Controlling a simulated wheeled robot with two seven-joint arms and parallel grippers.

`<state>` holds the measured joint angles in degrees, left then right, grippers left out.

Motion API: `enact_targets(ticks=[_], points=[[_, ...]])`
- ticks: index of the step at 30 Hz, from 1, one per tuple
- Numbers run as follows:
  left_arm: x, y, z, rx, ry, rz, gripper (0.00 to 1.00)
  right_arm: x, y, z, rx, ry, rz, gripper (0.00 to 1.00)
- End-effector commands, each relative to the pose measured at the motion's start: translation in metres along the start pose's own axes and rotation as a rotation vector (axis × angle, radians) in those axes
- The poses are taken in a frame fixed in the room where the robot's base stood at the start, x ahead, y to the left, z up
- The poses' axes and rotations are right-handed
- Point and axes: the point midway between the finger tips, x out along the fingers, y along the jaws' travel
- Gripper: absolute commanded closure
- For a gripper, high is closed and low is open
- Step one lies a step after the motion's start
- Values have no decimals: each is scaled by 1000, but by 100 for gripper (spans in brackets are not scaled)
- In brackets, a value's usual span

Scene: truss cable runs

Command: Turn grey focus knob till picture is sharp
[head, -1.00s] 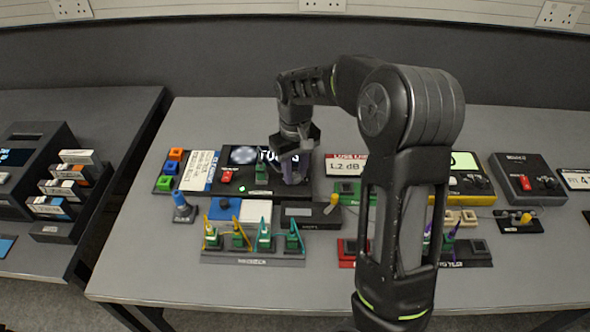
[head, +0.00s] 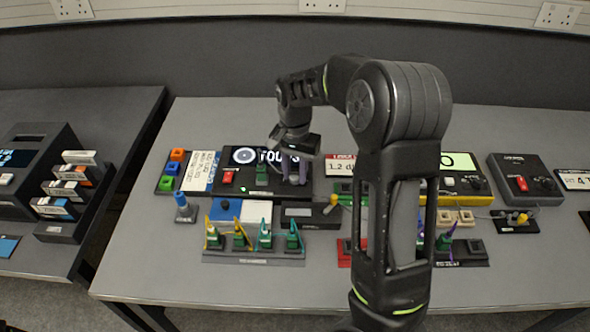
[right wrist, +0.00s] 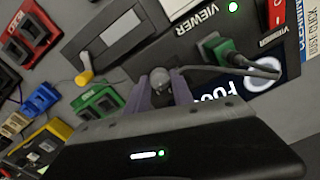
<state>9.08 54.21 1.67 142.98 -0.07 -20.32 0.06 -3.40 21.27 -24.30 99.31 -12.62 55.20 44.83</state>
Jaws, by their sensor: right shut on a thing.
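The black viewer (head: 229,188) stands at the back of the bench, left of my right arm. The ring also shows at the right of the right wrist view (right wrist: 264,72). The grey focus knob (right wrist: 160,76) sits between the purple-grey fingers of my right gripper (right wrist: 161,88), which is shut on it. In the head view my right gripper (head: 293,172) hides the knob. My left gripper is out of view.
A green plug (right wrist: 219,49) with a grey cable is close to the knob, and a red rocker switch (head: 228,177) is on the viewer. A rack of green plugs (head: 253,252) stands in front. The bench's front left is clear.

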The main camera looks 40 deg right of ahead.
Motion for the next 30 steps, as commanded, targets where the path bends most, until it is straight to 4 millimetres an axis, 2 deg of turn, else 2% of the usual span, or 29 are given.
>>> enact_targets(ticks=[9, 24, 25, 30], points=[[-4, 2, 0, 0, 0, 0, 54, -1, -1, -1, 151, 2, -2, 100], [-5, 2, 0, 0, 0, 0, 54, -1, -1, -1, 179, 2, -3, 100], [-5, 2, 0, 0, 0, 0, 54, -1, -1, -1, 179, 3, -3, 71], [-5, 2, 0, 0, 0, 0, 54, -1, 0, -1, 178, 2, -2, 57]])
